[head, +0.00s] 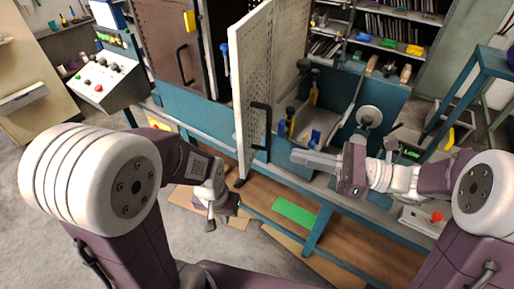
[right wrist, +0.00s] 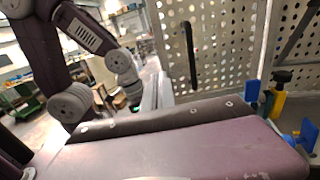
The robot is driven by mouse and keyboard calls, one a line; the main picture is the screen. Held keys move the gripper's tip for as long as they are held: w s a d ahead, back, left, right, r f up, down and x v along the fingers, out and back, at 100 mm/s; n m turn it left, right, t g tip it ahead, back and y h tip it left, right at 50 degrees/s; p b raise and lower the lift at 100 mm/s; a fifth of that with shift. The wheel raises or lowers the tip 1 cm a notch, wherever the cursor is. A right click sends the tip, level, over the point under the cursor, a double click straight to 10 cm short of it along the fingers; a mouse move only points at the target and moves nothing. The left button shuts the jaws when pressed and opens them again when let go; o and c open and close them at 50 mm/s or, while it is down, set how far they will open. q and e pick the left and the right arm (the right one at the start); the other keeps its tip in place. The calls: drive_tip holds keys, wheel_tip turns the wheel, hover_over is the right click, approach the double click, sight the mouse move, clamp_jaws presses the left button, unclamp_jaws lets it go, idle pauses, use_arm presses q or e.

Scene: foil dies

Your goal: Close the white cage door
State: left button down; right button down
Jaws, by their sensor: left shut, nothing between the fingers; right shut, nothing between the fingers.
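The white cage door (head: 252,60) is a perforated panel that stands open in the head view, swung out from the machine toward me. Its black handle (head: 261,118) is on the lower part of the panel. In the right wrist view the perforated panel (right wrist: 225,40) and a black handle (right wrist: 192,55) show close ahead. My right gripper (head: 294,157) is shut and empty, just right of the door's lower part and a little below the handle; I cannot tell whether it touches the door. My left gripper (head: 211,222) is shut and empty, low and left of the door.
A brown door (head: 160,42) with a black handle is left of the cage door. A control box (head: 103,80) stands further left. Blue and yellow clamps (head: 285,127) and a round wheel (head: 369,117) are in the machine bay. A teal stand (head: 480,75) is at right.

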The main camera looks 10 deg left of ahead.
sight(242, 143)
drive_tip(key=a, duration=0.7)
drive_tip(key=w+a, duration=0.1)
drive_tip(key=a, duration=0.3)
drive_tip(key=shift+a, duration=0.2)
